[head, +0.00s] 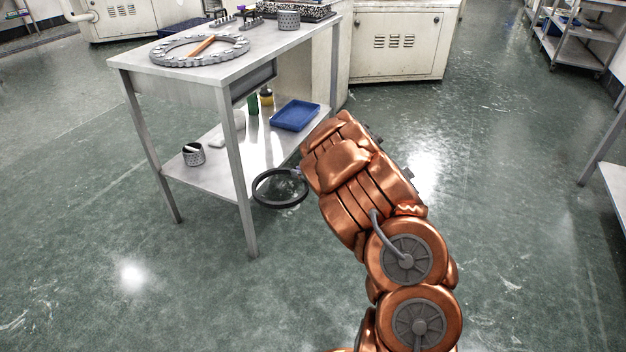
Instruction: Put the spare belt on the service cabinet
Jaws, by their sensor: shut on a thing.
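The spare belt (280,205) is a black ring hanging beside the lower shelf of the grey table, in front of its right side. My gripper (299,172) is mostly hidden behind my copper arm; only a small part shows at the belt's upper right edge, shut on the belt. A cream cabinet (412,50) with louvred vents stands on the floor at the back, beyond the table. Another cream cabinet (118,18) with vents stands at the upper left. I cannot tell which of them is the service cabinet; their tops are mostly out of view.
The table (130,70) carries a toothed ring (165,57) and a perforated cup (289,20). Its lower shelf (225,180) holds a blue tray (295,115), bottles and another cup (193,154). A cart (575,50) and a table edge (612,185) stand right. Floor between is clear.

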